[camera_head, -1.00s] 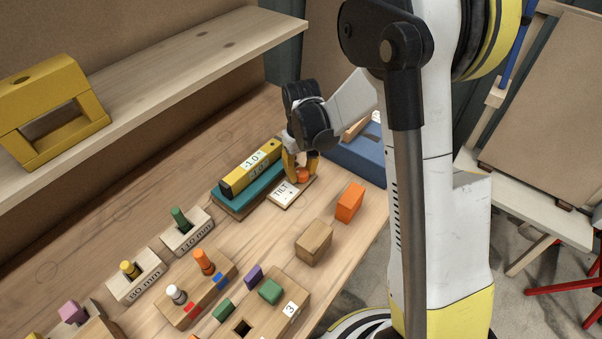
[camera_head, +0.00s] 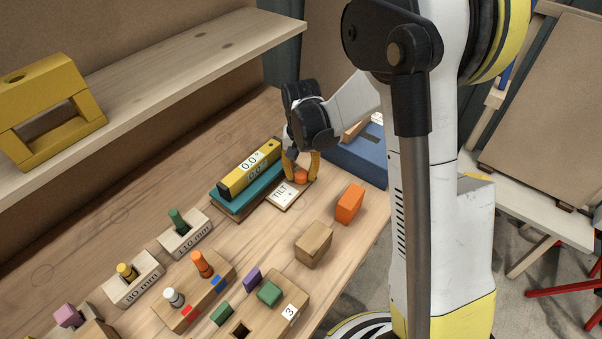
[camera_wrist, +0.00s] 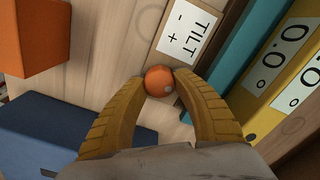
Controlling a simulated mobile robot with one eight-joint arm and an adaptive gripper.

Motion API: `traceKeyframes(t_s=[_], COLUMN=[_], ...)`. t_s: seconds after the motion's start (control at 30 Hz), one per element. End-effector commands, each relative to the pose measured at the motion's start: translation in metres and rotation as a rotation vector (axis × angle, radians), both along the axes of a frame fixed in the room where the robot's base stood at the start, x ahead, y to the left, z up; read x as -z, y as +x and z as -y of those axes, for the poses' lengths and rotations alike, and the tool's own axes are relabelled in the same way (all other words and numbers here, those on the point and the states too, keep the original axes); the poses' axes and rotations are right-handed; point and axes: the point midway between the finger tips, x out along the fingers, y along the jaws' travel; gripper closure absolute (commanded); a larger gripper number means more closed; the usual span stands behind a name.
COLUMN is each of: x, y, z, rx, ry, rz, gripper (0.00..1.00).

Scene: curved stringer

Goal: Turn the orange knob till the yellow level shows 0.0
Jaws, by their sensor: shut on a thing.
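The yellow level (camera_head: 236,179) lies on the teal block (camera_head: 238,203) and its labels read 0.0°. In the wrist view the level (camera_wrist: 290,75) also reads 0.0°. The orange knob (camera_head: 301,175) sits on a small wooden base with a TILT label (camera_head: 285,194) marked minus and plus. In the wrist view the knob (camera_wrist: 158,80) is between my yellow fingertips. My gripper (camera_head: 301,170) points down over the base and is shut on the knob.
An orange block (camera_head: 349,203) and a wooden block (camera_head: 313,243) stand nearby on the bench. A blue box (camera_head: 358,155) is behind my gripper. Peg holders (camera_head: 187,238) and a wooden peg board (camera_head: 290,290) fill the front. A shelf (camera_head: 180,80) overhangs at the left.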

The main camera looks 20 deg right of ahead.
Motion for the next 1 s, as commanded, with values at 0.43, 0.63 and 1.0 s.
traceKeyframes(t_s=[0.43,0.63,1.0], x=[0.0004,0.0001,-0.0011], y=[-0.0005,0.0000,0.0006], z=[0.0001,-0.0002,-0.0015], rx=[0.004,0.003,-0.209], ry=[-0.001,0.000,0.001], rz=[-0.001,0.000,0.000], gripper=[0.54,0.43,0.43])
